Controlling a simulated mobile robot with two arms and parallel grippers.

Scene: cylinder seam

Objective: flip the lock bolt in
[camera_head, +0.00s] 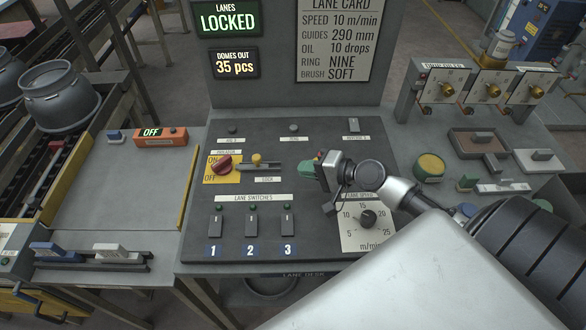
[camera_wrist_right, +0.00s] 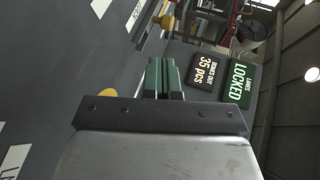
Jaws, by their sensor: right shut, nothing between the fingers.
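The lock bolt has a yellow knob (camera_head: 256,159) on a short metal rail above the LOCK label on the dark lane desk. It sits near the rail's left end, beside the red isolator knob (camera_head: 221,163) on its yellow ON/OFF plate. My right gripper (camera_head: 308,168) is to the right of the bolt, apart from it, with its green fingers pointing left. In the right wrist view its fingers (camera_wrist_right: 163,78) are together with nothing between them. My left gripper is not in view.
A screen (camera_head: 228,20) reads LOCKED; another (camera_head: 235,64) reads 35 pcs. Several lane switches (camera_head: 251,224) stand in front of the bolt. A speed dial (camera_head: 368,218) lies below my right gripper. An orange box (camera_head: 160,136) marked OFF stands left.

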